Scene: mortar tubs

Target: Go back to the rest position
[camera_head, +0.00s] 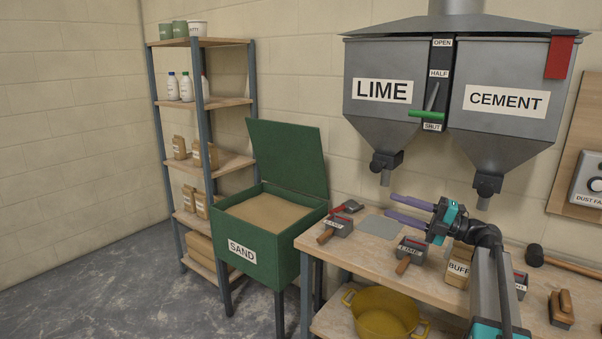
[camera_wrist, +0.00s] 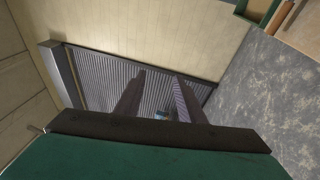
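My gripper (camera_head: 391,206) is raised over the workbench in the head view, pointing left, with its two purple fingers apart and nothing between them. It hangs below the lime hopper (camera_head: 383,91) and above a grey plate (camera_head: 380,227) on the bench. In the wrist view my gripper (camera_wrist: 160,82) also shows two separate fingers with an empty gap, in front of a distant grey ribbed panel (camera_wrist: 95,75).
The workbench (camera_head: 335,250) carries scoops, including one labelled lime (camera_head: 411,249), a buff bag (camera_head: 457,270) and a mallet (camera_head: 535,255). The cement hopper (camera_head: 500,110) hangs above. An open green sand bin (camera_head: 270,255) and a shelf (camera_head: 210,103) stand left. Left floor is clear.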

